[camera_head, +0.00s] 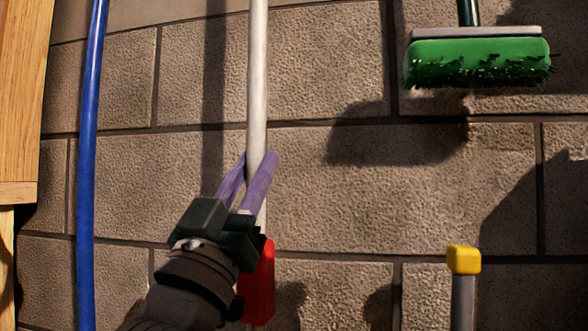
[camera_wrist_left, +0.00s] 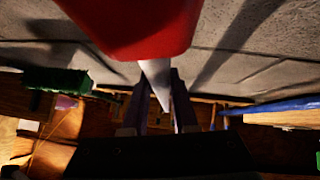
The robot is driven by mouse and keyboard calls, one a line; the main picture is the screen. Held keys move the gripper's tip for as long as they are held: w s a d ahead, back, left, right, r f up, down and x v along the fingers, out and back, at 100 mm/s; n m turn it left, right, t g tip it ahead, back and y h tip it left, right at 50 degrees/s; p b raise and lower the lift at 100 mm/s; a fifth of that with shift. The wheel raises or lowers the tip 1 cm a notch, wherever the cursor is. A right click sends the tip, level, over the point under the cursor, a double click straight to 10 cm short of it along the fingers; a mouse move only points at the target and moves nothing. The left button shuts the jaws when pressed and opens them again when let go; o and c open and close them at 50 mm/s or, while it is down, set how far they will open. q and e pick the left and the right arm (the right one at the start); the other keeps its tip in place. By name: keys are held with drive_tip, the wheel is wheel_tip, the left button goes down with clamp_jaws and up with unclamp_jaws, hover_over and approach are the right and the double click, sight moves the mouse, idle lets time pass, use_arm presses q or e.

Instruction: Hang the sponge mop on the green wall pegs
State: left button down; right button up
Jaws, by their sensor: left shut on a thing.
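A white pole (camera_head: 257,80) with a red block-like part (camera_head: 258,285) near its lower end stands upright in front of the wall; it appears to be the sponge mop. Its top is out of view. My left gripper (camera_head: 252,165) has its purple fingers shut on the pole, just above the red part. In the left wrist view the red part (camera_wrist_left: 130,25) looms large at the top, and the white pole (camera_wrist_left: 155,78) runs between the fingers. I cannot make out the green wall pegs in either view. My right gripper is not in view.
A green brush head (camera_head: 477,62) with dark bristles hangs upper right by the block wall (camera_head: 340,190). A blue pole (camera_head: 90,150) runs down the left, beside a wooden post (camera_head: 20,100). A yellow-capped grey pole (camera_head: 464,260) rises lower right.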

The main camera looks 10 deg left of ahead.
use_arm(q)
drive_tip(key=shift+f, duration=0.15)
drive_tip(key=c, duration=0.6)
unclamp_jaws()
drive_tip(key=shift+f, duration=0.15)
